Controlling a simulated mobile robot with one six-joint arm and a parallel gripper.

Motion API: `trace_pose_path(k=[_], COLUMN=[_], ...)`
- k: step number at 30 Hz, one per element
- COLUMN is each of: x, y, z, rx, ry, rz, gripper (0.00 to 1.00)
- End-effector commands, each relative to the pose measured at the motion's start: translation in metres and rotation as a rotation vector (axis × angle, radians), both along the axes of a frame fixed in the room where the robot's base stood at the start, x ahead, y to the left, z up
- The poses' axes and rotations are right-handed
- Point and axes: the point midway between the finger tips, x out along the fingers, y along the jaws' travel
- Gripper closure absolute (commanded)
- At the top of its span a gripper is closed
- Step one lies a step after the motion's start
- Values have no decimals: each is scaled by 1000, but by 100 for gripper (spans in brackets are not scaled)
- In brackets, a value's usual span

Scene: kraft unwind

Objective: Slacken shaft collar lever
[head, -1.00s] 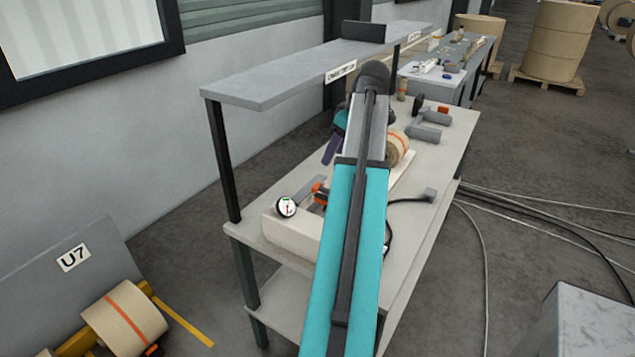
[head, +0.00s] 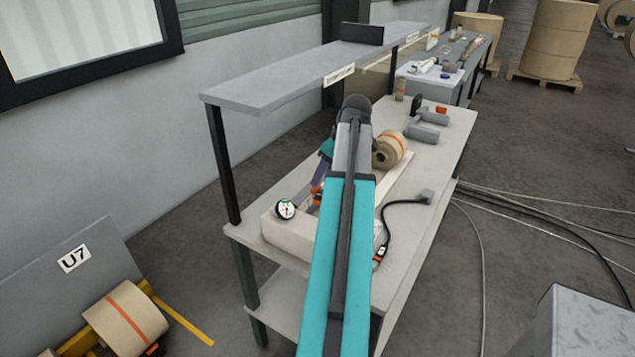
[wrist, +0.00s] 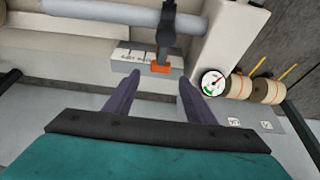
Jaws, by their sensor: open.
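In the wrist view the lever (wrist: 166,40) is a dark bar with an orange tip (wrist: 160,69), hanging down in front of a grey marked plate (wrist: 132,59). My gripper (wrist: 159,79) has two purple fingers spread apart with nothing between them. The orange tip lies just ahead of the gap between the fingertips, roughly centred; I cannot tell the remaining distance. In the head view an orange part (head: 316,193) shows beside my arm, and one purple finger (head: 320,170) is close above it. My arm hides most of the lever there.
A round dial gauge (wrist: 213,82) sits right of the lever on the cream housing; it also shows in the head view (head: 286,209). A paper roll (head: 393,148) and a black cable (head: 386,220) are on the bench. A shelf (head: 300,75) overhangs the bench's wall side.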

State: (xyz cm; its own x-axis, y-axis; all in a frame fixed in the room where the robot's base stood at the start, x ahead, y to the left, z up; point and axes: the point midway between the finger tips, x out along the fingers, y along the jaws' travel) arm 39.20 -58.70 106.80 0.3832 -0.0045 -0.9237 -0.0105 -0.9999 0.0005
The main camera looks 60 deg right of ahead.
Motion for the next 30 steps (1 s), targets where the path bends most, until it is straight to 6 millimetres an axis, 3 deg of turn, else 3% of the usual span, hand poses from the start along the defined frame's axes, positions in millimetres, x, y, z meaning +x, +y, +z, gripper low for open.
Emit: trace_pose_path(k=[15, 30], x=[19, 23], y=[0, 1], z=[-43, -52], rx=[1, 0], ry=[1, 1], rz=[1, 2], gripper=[50, 50])
